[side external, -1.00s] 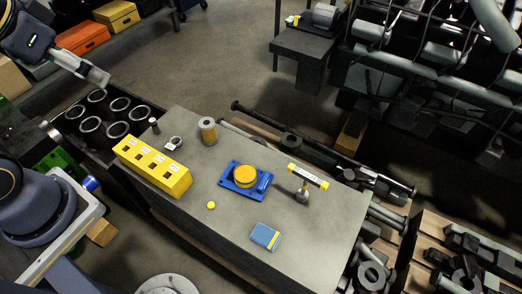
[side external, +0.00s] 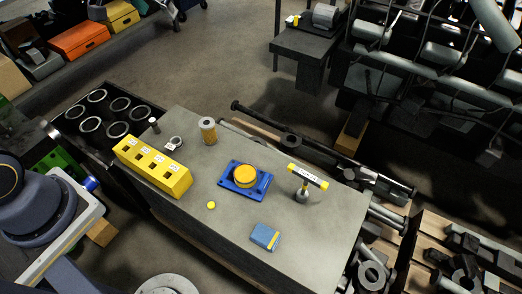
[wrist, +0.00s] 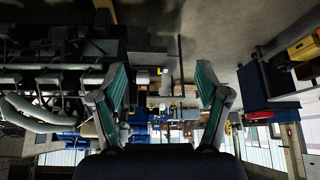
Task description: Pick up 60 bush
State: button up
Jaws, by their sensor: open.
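A small metal ring with a white tag (side external: 175,143) lies on the grey bench top (side external: 290,228), behind the yellow box; it may be the 60 bush, but its marking is too small to read. The yellow box (side external: 152,167) has several square openings, each with a white label too small to read. My gripper (wrist: 162,75) shows in the wrist view with two green-padded fingers spread wide and nothing between them. It is out of the side view. The bush cannot be made out in the wrist view, which looks out across the workshop.
The bench top also holds a tan cylinder (side external: 208,131), a small dark cylinder (side external: 154,125), a blue fixture with a yellow disc (side external: 244,177), a yellow-ended T-shaped tool (side external: 307,177), a yellow button-like disc (side external: 211,205) and a blue block (side external: 265,237). A cylinder block (side external: 98,112) stands at left.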

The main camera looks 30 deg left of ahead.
jog(key=w+a+f+n+g, duration=0.15)
jog(key=w+a+f, duration=0.35)
jog(key=f, duration=0.5)
jog(key=n+g, duration=0.2)
jog(key=g, duration=0.3)
send_over(174, 139)
jog(key=s+d, duration=0.1)
jog(key=d, duration=0.1)
notch_tip(174, 139, down, 27)
jog(key=shift+h, duration=0.4)
jog(key=f, duration=1)
jog(key=shift+s+a, duration=0.15)
jog(key=shift+a, duration=0.05)
jog(key=f, duration=0.5)
jog(key=shift+w+f, duration=0.3)
jog(key=shift+f, duration=0.1)
jog(key=c, duration=1.2)
jog(key=shift+r, duration=0.1)
jog(key=shift+c, duration=0.2)
